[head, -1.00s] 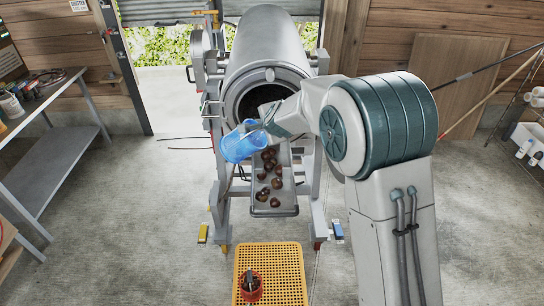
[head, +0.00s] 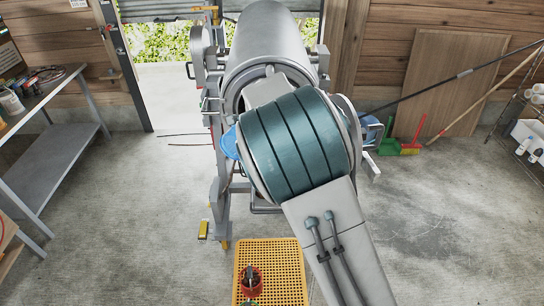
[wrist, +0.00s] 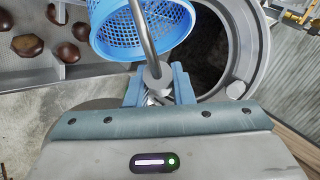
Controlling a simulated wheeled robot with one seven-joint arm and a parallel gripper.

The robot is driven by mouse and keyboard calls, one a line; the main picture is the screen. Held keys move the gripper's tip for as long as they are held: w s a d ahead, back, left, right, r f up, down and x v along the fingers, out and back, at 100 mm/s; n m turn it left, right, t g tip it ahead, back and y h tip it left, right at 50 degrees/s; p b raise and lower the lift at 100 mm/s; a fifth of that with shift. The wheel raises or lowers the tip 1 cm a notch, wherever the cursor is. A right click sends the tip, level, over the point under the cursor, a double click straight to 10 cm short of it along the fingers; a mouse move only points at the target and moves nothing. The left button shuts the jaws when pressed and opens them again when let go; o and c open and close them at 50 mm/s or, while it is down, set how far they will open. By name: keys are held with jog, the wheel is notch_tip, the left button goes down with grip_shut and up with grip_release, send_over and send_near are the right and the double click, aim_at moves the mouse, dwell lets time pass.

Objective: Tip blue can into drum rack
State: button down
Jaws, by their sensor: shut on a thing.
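The blue can (wrist: 112,38) is perforated and shows at the top of the wrist view, tilted, with a grey rod crossing in front of it. My gripper (wrist: 156,88) is shut at the base of this rod. No chestnuts show in the visible part of the can. The drum's round dark mouth has a grey rim (wrist: 245,45) and lies just right of the can. In the head view the drum (head: 268,38) stands on its rack, and my arm hides the gripper, most of the mouth and nearly all of the can (head: 229,143).
Chestnuts (wrist: 68,52) lie on a metal tray left of the can. A grey bench (head: 50,165) stands left. A green dustpan (head: 388,146) and brooms are at the right wall. The right floor is clear.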

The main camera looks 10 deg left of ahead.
jog(key=shift+a+r, duration=0.2)
jog(key=shift+a, duration=0.1)
jog(key=shift+a+f+n+h, duration=0.2)
jog(key=shift+a+n+h, duration=0.15)
jog(key=shift+a+h, duration=0.65)
jog(key=shift+a+f+n+h, duration=0.15)
jog(key=shift+a+n+h, duration=0.3)
jog(key=shift+a, duration=0.95)
jog(key=shift+a+f+n+h, duration=0.25)
jog(key=shift+a+h, duration=0.5)
jog(key=shift+a, duration=0.45)
jog(key=shift+a+f+n+h, duration=0.2)
jog(key=shift+a+f+h, duration=0.25)
jog(key=shift+f, duration=0.65)
jog(key=shift+a+f+n+h, duration=0.2)
jog(key=shift+a+f, duration=0.3)
jog(key=shift+f, duration=0.55)
jog(key=shift+a+f+n+h, duration=0.15)
jog(key=shift+a+f+h, duration=0.3)
jog(key=shift+f, duration=0.65)
jog(key=shift+a, duration=0.1)
